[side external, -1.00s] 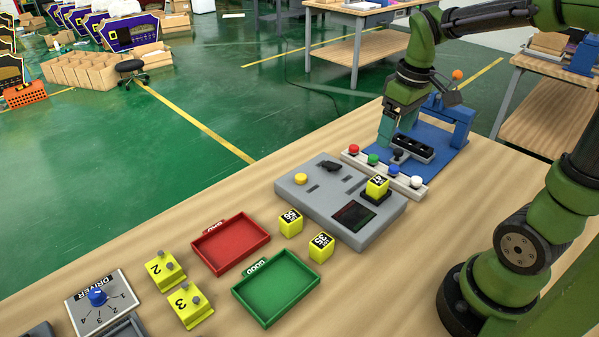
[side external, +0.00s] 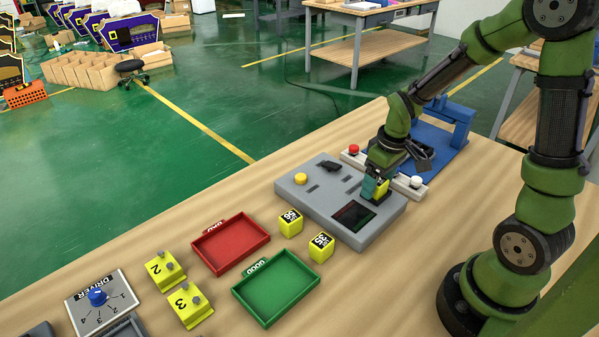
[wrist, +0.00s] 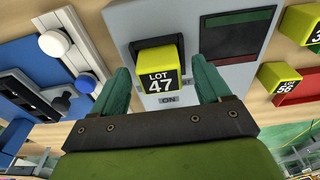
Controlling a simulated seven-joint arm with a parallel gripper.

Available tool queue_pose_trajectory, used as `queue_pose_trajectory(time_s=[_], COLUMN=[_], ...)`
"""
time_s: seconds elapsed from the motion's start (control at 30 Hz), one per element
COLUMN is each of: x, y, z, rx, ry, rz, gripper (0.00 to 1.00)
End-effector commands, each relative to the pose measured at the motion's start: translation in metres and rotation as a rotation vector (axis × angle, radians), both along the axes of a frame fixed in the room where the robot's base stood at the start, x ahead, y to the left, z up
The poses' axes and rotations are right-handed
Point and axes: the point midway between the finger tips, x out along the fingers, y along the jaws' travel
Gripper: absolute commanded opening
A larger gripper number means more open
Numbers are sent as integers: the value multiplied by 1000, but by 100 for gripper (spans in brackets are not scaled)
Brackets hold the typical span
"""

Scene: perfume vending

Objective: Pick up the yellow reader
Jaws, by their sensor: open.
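A yellow block labelled LOT 47 (wrist: 160,68) sits on a dark socket on the grey panel (wrist: 228,72). In the side view the block (side external: 382,190) is partly hidden by my gripper (side external: 373,187). In the wrist view my gripper (wrist: 164,84) is open, with one green finger on each side of the block. I cannot tell whether the fingers touch it. Nothing is marked as a reader. Other yellow pieces are the blocks numbered 56 (side external: 291,223) and 35 (side external: 321,247) and the knobbed pieces marked 2 (side external: 165,271) and 3 (side external: 190,305).
The grey panel also carries a yellow button (side external: 300,179) and a dark screen (side external: 353,216). A strip with red (side external: 354,149) and white (side external: 416,181) buttons lies behind it. The red tray (side external: 231,244) and green tray (side external: 276,288) stand in front. A driver dial (side external: 97,297) is at lower left.

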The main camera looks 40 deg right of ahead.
Motion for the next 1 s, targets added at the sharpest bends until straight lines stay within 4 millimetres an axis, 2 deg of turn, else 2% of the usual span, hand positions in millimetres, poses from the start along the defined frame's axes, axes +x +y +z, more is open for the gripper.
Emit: queue_pose_trajectory(time_s=[0.27,0.67,0.87,1.0], x=[1,1,1,2], y=[0,0,0,0], z=[-4,-3,-2,11], rx=[0,0,0,-1], ry=[-1,-2,-2,-6], rz=[-1,-1,-1,0], gripper=[77,15,14,14])
